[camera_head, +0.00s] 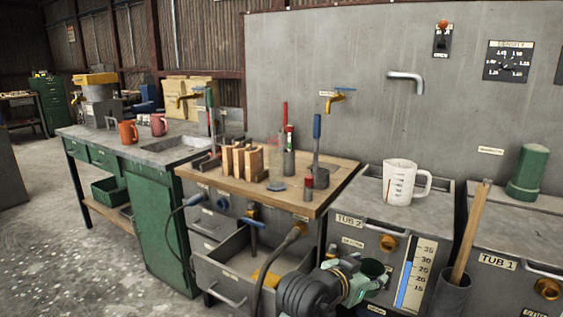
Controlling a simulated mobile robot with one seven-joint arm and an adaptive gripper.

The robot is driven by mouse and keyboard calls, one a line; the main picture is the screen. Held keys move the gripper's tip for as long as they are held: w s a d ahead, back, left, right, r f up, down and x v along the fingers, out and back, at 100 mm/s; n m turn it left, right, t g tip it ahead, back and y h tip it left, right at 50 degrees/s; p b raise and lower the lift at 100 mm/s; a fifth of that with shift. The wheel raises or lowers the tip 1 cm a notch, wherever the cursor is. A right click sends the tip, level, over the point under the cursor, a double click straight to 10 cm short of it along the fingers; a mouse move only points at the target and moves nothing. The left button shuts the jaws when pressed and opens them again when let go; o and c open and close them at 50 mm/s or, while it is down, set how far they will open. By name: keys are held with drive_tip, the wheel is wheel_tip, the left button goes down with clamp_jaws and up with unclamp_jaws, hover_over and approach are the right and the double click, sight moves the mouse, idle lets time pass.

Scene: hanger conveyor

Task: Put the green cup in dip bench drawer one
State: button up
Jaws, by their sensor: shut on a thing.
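My gripper (357,281) is at the bottom centre, shut on the green cup (375,269). The cup's dark round opening shows, and the gripper hides part of its side. It is held in front of the tub cabinets, to the right of the dip bench (335,178), which has a wooden top. A grey drawer (222,282) low in the dip bench is pulled open, left of my gripper. Something yellow shows inside it. Other drawer fronts above it look shut. I cannot read any drawer number.
Wooden blocks (238,160) and upright tools stand on the dip bench. A white measuring jug (400,182) stands on tub 2, and a green canister (528,172) on tub 1. A stick (469,230) leans in a dark holder at right. Hoses hang before the open drawer.

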drive_tip(key=a+f+n+t+y, duration=0.1)
drive_tip(key=a+f+n+y, duration=0.1)
drive_tip(key=a+f, duration=0.55)
drive_tip(key=a+f+n+t+y, duration=0.15)
drive_tip(key=a+f, duration=0.35)
drive_tip(key=f, duration=0.6)
drive_tip(key=a+f+n+t+y, duration=0.1)
drive_tip(key=a+f+n+y, duration=0.1)
drive_tip(key=a+f, duration=0.6)
wheel_tip(320, 180, down, 14)
drive_tip(key=w+d+n+y, duration=0.1)
drive_tip(key=n+y, duration=0.2)
drive_tip(key=y, duration=0.1)
drive_tip(key=shift+w+d+r+t, duration=0.15)
drive_tip(key=shift+w+d+t, duration=0.1)
drive_tip(key=shift+t, duration=0.1)
